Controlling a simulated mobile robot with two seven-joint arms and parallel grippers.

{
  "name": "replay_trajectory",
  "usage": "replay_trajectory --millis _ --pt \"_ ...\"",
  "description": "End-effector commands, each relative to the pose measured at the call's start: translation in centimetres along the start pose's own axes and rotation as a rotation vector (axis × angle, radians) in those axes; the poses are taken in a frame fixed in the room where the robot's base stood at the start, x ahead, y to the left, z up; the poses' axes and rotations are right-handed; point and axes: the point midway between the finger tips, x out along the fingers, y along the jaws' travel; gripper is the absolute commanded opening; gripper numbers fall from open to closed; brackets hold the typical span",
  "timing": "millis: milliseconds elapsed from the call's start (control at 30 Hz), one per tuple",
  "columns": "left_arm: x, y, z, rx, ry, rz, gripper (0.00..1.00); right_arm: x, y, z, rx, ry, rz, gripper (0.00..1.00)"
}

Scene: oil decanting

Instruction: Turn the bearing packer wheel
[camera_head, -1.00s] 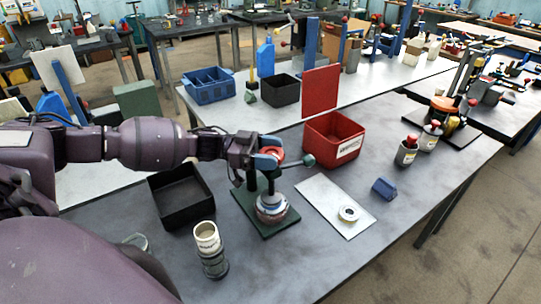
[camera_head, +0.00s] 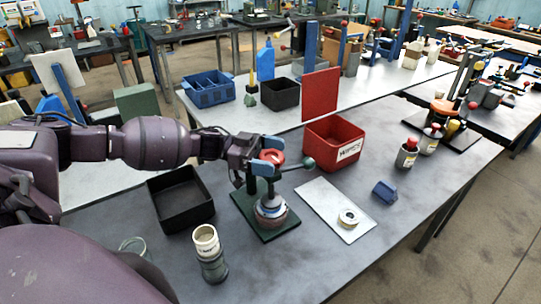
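The bearing packer (camera_head: 271,210) stands upright on a dark green base plate on the grey bench. Its wheel at the top has a red hub (camera_head: 271,157) and a bar ending in a dark green ball knob (camera_head: 308,164) on the right. My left gripper (camera_head: 267,156) comes in from the left, with one blue fingertip behind the hub and one in front of it. The fingers look parted around the hub; contact is too small to tell. The gripper hides the wheel's left side. My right gripper is out of view.
A black tray (camera_head: 209,213) lies left of the packer, and a grey can with a cream top (camera_head: 211,262) stands in front. A red bin (camera_head: 344,158) is behind right. A pale plate (camera_head: 320,196) with a ring and a blue block (camera_head: 384,192) lie to the right.

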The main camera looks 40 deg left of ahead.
Motion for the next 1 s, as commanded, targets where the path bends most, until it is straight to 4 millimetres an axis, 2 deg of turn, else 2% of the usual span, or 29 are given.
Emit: replay_trajectory --millis 200,333,800,1000 --pt "-0.1 0.0 0.0 -0.001 0.0 -0.001 0.9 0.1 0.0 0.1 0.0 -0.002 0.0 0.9" --pt "-1.0 0.0 0.1 -0.002 -0.001 -0.002 0.9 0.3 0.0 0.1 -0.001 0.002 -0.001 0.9" --pt "-8.8 0.0 0.2 -0.001 -0.003 -0.002 0.9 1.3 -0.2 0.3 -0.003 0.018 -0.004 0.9" --pt "-10.5 0.0 0.1 0.0 0.0 0.0 0.9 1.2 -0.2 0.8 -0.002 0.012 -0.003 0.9"
